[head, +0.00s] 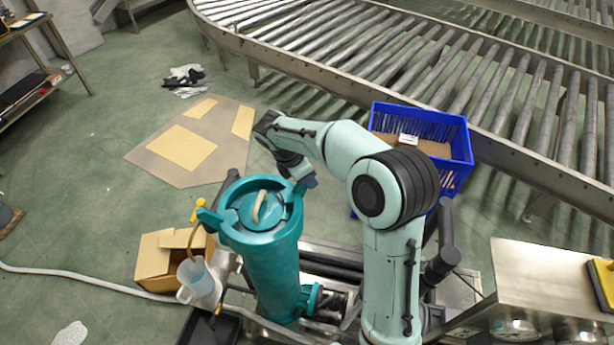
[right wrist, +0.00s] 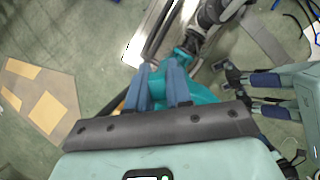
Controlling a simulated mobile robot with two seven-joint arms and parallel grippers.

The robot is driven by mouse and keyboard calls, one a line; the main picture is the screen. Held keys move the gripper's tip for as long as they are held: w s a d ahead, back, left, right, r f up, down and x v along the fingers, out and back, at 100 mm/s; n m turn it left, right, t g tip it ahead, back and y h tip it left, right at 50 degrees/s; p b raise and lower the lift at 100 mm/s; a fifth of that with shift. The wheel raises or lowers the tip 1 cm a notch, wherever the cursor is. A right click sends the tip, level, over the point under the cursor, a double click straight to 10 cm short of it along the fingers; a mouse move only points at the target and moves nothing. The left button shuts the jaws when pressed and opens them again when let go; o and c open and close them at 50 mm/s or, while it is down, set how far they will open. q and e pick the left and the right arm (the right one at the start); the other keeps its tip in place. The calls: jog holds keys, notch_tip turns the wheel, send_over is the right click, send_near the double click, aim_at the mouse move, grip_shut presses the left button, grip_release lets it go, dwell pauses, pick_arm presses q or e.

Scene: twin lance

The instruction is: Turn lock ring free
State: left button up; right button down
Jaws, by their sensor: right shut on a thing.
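The teal housing (head: 271,275) stands upright, with the lock ring (head: 237,229) around its top. A round lid (head: 256,209) with a cream handle (head: 259,206) sits inside the ring. My right gripper (head: 305,182) reaches in from the right and is shut on a lug at the ring's far right edge. Its two blue fingers (right wrist: 160,85) show in the right wrist view with teal between them; the exact grip is partly hidden. My left gripper (right wrist: 236,86) shows only in the right wrist view, apart from the housing, its fingers spread and empty.
A yellow valve (head: 198,210), a jug (head: 197,279) and a cardboard box (head: 153,262) are left of the housing. A blue crate (head: 462,142) stands behind my right arm. A roller conveyor (head: 500,90) crosses the back. A steel cabinet (head: 540,275) is at lower right.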

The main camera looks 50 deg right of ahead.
jog(key=c, duration=1.1)
grip_release()
pick_arm(q)
jog(key=w+r+p, duration=0.2)
jog(key=r, duration=0.1)
jog(key=shift+w, duration=0.3)
pick_arm(e)
jog(key=v, duration=1.3)
jog(key=shift+r, duration=0.15)
